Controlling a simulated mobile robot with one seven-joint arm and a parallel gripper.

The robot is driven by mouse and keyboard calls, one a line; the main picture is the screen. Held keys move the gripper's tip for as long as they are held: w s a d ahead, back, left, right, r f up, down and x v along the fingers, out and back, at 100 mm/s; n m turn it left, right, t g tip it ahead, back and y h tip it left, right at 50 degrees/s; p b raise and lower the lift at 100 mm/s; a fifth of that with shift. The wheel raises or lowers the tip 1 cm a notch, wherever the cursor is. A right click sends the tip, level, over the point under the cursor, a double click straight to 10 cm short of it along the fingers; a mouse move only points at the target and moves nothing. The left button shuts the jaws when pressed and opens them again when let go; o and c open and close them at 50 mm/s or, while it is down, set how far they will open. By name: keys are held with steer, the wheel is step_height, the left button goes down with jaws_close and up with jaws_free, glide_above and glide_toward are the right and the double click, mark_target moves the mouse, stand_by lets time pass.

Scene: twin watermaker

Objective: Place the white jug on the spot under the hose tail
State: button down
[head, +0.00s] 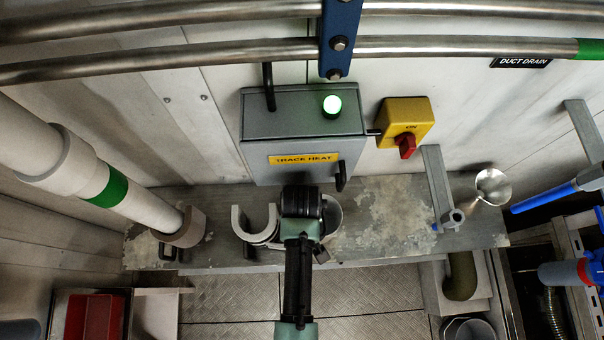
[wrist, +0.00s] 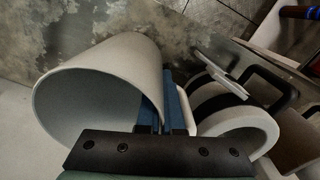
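The white jug (wrist: 105,75) fills the left of the wrist view, its open mouth facing the camera. In the head view a pale curved part of the jug (head: 333,214) shows just right of my gripper, on the worn grey bench. My gripper (wrist: 172,105) has its blue fingers close together at the jug's right side, where the handle is; they appear shut on it, with the contact partly hidden. In the head view the gripper (head: 301,215) is above the bench, below the trace heat box. A downward spout at the end of a grey bracket (head: 452,217), perhaps the hose tail, stands to the right.
White half-round shells (head: 258,222) lie beside my gripper on the left. The trace heat box (head: 302,135) and yellow switch (head: 404,122) are on the wall behind. The bench (head: 385,210) between jug and bracket is clear.

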steer(key=shift+f, duration=0.15)
steer(key=c, duration=1.1)
jaws_free()
